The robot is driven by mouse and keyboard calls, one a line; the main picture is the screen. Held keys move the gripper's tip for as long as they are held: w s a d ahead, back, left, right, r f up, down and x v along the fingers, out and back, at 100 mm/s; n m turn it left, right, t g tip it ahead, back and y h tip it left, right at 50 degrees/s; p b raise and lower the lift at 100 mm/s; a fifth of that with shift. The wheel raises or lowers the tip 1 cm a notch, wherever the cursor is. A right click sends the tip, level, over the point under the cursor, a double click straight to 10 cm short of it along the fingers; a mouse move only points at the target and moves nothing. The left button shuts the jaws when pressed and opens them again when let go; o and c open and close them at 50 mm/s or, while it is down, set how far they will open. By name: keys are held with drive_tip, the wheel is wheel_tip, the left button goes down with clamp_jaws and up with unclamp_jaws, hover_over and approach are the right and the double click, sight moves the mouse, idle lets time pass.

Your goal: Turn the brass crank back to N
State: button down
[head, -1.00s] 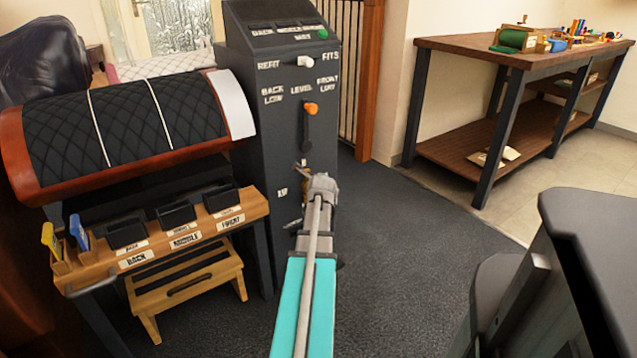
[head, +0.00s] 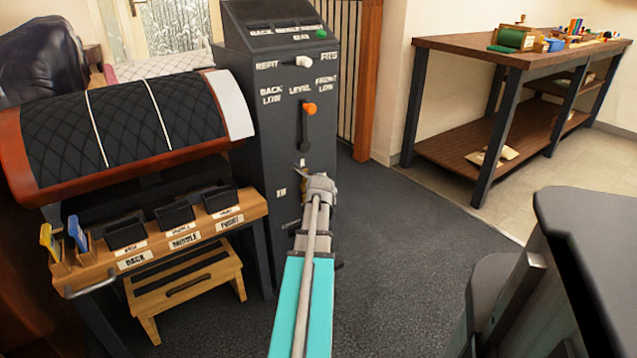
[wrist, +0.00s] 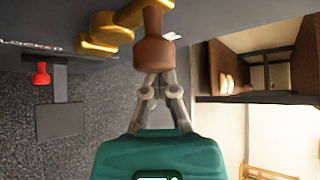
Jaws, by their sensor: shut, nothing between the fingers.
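The brass crank (wrist: 105,32) shows at the top of the wrist view, with a brown handle (wrist: 153,52) pointing toward my gripper. My gripper (wrist: 158,78) is shut and empty, with its fingertips at the end of the brown handle; whether they touch it I cannot tell. In the head view my gripper (head: 305,200) is at the lower front of the dark control column (head: 262,130). There my arm and gripper hide most of the crank. A small pale mark (head: 281,192) left of it is too small to read, so the crank's setting cannot be told.
An orange-knobbed lever (head: 310,109) stands at LEVEL and a white knob (head: 304,61) sits above it. A red knob (wrist: 41,74) shows in the wrist view. A wooden tray bench (head: 262,208) is left, a workbench (head: 440,43) right. Floor between is clear.

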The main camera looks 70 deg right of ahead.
drive_tip(key=s+a+r+p, duration=0.1)
drive_tip(key=s+a, duration=0.3)
drive_tip(key=a, duration=0.2)
drive_tip(key=shift+s+a, duration=0.25)
drive_tip(key=shift+s, duration=0.15)
idle(0.3)
drive_tip(key=shift+r, duration=0.1)
idle(0.7)
